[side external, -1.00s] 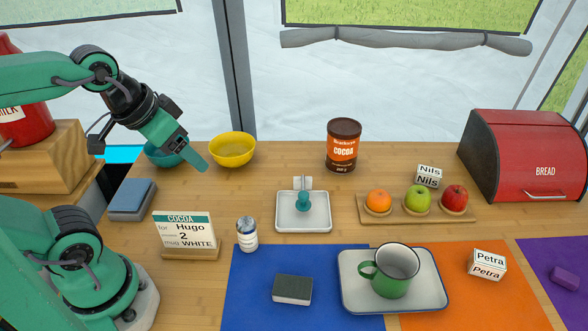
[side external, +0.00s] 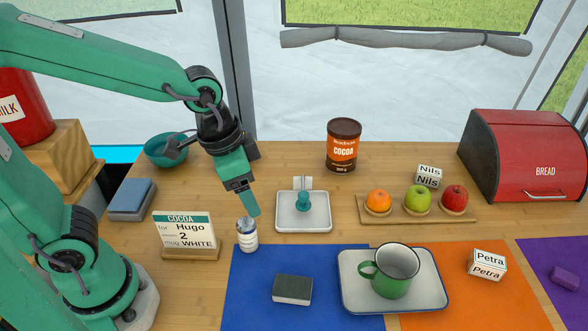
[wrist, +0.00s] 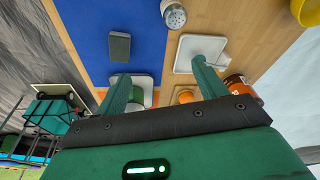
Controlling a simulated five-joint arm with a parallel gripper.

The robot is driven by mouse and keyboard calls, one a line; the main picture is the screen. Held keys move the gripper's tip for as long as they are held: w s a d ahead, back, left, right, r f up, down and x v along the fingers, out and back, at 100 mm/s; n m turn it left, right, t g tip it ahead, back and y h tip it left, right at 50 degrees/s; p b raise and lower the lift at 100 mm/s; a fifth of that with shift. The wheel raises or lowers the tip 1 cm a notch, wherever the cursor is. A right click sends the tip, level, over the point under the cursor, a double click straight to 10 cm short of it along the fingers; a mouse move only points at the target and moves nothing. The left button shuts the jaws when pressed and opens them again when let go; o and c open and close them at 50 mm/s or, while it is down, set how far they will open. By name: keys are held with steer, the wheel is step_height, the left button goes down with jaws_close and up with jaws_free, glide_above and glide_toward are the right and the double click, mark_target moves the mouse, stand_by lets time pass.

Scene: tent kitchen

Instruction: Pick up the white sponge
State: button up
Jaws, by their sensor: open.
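No plain white sponge shows for certain. A sponge-like block (side external: 293,290) with a dark grey top and a thin pale lower side lies flat on the blue mat (side external: 255,300). It also shows in the wrist view (wrist: 119,47) as a dark grey block. My gripper (side external: 250,204) is open and empty, pointing down above the table near the shaker bottle. In the side view it is up and left of the block. The wrist view shows its two fingers (wrist: 163,87) spread apart, with nothing between them.
A shaker bottle (side external: 247,235) stands at the blue mat's upper left. A white tray (side external: 303,222) holds a teal-handled tool. Another tray (side external: 425,303) holds a green mug (side external: 392,279). A blue-grey block (side external: 132,198) and a cocoa sign (side external: 186,234) are at left.

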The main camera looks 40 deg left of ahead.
mark_target(291, 285)
steer(key=d+f+m+g, duration=0.1)
steer(key=d+f, duration=0.2)
steer(key=d+f+m, duration=0.2)
steer(key=d+f, duration=0.2)
steer(key=d+f+m+g+y, duration=0.1)
steer(key=d+f+m, duration=0.1)
steer(key=d+f, duration=0.1)
steer(key=shift+s+d+f+g, duration=0.25)
steer(key=shift+d+g, duration=0.05)
steer(key=shift+d, duration=0.3)
steer(key=shift+f, duration=1.3)
steer(key=shift+f, duration=0.1)
steer(key=shift+w+f, duration=0.15)
steer(key=shift+f, duration=2.35)
steer(key=c, duration=1)
